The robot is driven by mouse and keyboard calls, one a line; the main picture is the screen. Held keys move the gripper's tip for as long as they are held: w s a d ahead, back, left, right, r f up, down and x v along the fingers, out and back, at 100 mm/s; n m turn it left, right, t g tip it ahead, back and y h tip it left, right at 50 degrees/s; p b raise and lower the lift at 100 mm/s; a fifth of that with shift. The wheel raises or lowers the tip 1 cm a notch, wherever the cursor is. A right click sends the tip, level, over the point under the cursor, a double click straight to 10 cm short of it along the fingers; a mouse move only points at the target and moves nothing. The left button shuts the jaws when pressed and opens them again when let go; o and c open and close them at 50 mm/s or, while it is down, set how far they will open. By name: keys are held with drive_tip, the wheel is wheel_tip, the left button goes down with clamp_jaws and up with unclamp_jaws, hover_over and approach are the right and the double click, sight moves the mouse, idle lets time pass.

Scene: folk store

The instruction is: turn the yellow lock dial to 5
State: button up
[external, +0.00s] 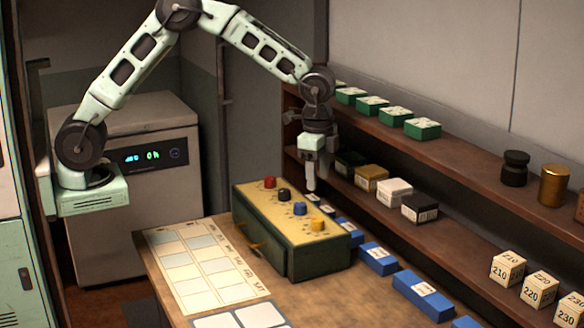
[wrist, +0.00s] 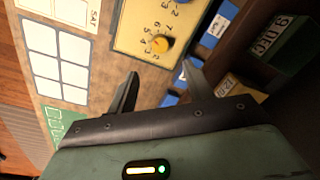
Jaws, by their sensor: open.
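The lock box (external: 280,262) is a dark green case with a cream top, standing on the wooden table. The yellow dial (external: 317,225) is at the near right end of its row of dials. The yellow dial also shows in the wrist view (wrist: 159,44), with small digits printed around it; its exact setting is too small to tell. My gripper (external: 311,187) points down above the box's right side, apart from the dials. In the wrist view its two fingers (wrist: 160,70) are spread and empty, with the yellow dial beyond the gap between them.
Red (external: 270,182), black (external: 284,194) and blue (external: 300,208) dials share the box top. Blue boxes (external: 378,258) line the table behind and right. Brown shelves (external: 450,225) with small boxes rise close to my gripper's right. A calendar sheet (external: 190,240) lies left of the box.

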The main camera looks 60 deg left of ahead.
wheel_tip(320, 180, up, 7)
drive_tip(key=shift+s+f+b, duration=0.15)
drive_tip(key=shift+f+b, duration=0.05)
drive_tip(key=shift+b, duration=0.2)
drive_tip(key=shift+d, duration=0.1)
